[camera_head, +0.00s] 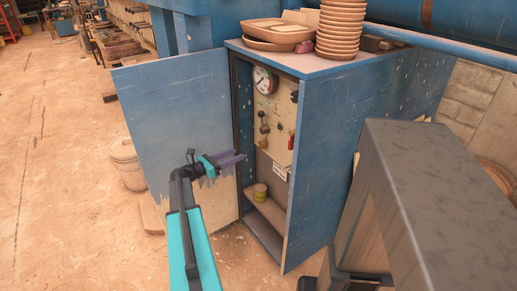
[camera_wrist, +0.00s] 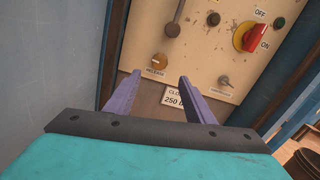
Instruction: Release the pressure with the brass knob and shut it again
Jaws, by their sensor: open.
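The brass knob (camera_wrist: 160,61) sits on the cream panel above the word RELEASE in the wrist view. In the head view I cannot single it out among the small fittings on the panel (camera_head: 270,105). My gripper (camera_head: 240,158) is at the cabinet opening in front of the panel, its two purple fingers apart. In the wrist view my gripper (camera_wrist: 160,76) is open, with nothing between the fingers. The knob shows between and just beyond the fingertips, with no visible contact. A pressure gauge (camera_head: 264,79) is high on the panel; its reading is too small to tell.
The blue cabinet door (camera_head: 180,100) stands open at left, close to my gripper. A lever (camera_wrist: 173,29) is above the knob. A red switch (camera_wrist: 251,36) on a yellow plate is to the right.

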